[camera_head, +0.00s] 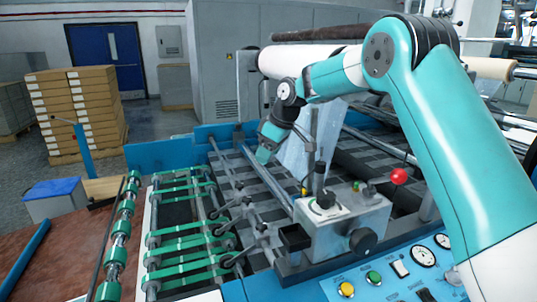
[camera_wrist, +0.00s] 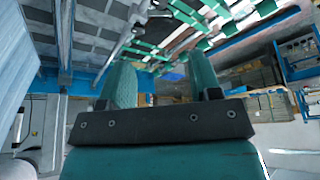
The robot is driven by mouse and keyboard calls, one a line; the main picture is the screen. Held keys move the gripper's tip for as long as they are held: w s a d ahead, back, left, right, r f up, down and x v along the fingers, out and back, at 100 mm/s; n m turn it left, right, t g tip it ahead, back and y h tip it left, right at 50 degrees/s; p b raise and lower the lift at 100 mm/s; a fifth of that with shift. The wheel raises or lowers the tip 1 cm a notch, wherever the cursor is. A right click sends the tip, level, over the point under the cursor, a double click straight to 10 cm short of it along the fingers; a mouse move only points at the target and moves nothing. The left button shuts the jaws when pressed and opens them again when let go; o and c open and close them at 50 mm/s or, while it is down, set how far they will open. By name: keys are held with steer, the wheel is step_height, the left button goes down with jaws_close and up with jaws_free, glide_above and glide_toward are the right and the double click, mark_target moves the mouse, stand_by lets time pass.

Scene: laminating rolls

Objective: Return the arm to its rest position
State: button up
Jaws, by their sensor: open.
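My teal arm reaches in from the right in the head view, bent at the elbow, with the forearm running left. My gripper (camera_head: 266,152) hangs at its end over the laminating machine (camera_head: 243,190), pointing down and left. In the wrist view its two teal fingers (camera_wrist: 161,82) stand apart with nothing between them, so it is open and empty. In the head view the fingertips look above the machine bed; the exact gap cannot be told. No held object shows.
A white roll (camera_head: 290,60) lies behind the forearm. Green belts (camera_head: 185,235) run at left. Stacked cartons (camera_head: 85,110) stand at the back left, with open floor beside them.

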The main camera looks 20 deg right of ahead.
steer(key=shift+r, duration=0.15)
stand_by(0.3)
steer(key=s+a+r+g, duration=0.1)
steer(key=s+a+r, duration=0.25)
steer(key=s, duration=0.55)
steer(key=s+a+r, duration=0.2)
steer(key=s+a, duration=0.3)
steer(key=s, duration=0.4)
steer(key=s+a+f+m+g, duration=0.1)
steer(key=s, duration=1)
steer(key=s+a+f+m+g+y, duration=0.1)
steer(key=s+f, duration=0.1)
steer(key=s, duration=1)
steer(key=shift+s+f, duration=0.25)
